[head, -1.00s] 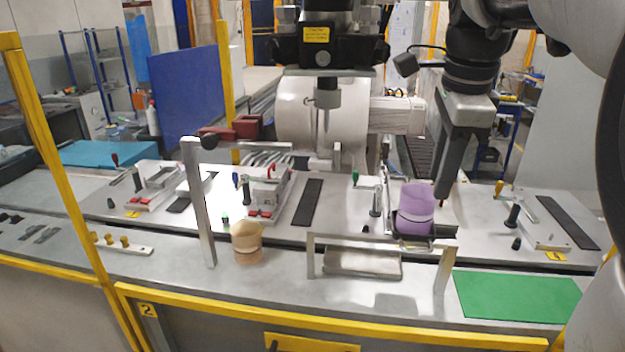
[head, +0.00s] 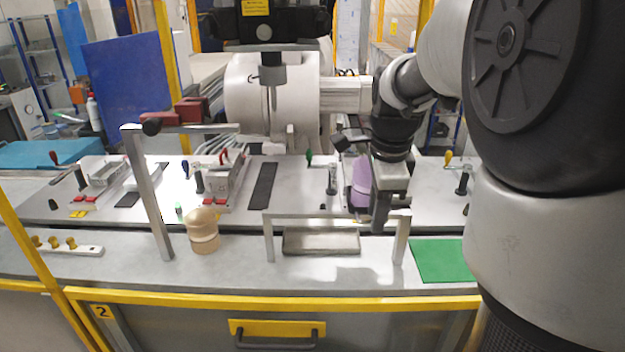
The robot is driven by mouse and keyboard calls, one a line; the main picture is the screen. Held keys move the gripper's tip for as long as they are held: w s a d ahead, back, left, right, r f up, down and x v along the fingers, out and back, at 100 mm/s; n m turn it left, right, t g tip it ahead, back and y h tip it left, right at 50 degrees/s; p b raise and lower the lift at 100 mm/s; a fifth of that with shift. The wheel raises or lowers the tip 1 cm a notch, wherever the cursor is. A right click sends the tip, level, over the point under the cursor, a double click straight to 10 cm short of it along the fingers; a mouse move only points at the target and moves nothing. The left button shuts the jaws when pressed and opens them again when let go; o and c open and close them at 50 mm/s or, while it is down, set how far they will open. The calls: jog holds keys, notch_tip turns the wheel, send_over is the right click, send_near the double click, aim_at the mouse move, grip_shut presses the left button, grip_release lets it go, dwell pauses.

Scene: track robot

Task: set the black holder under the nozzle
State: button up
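My gripper (head: 379,222) points down at centre right, in front of a purple cup (head: 360,186) and above the right end of a low silver arch. It hides part of the cup and the place below it, so the black holder cannot be made out clearly now. I cannot tell whether the fingers are open or touching anything. A pointed grey tip (head: 272,98) hangs below the machine at the back. I cannot tell which is the nozzle.
The low silver arch (head: 335,216) stands over a grey block (head: 321,242). A wooden cup (head: 203,231) stands near the post. A green mat (head: 440,261) lies bare at right. Levers and clamps stand along the back. A yellow rail (head: 270,300) edges the front.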

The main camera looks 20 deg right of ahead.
grip_shut()
dwell(1.4)
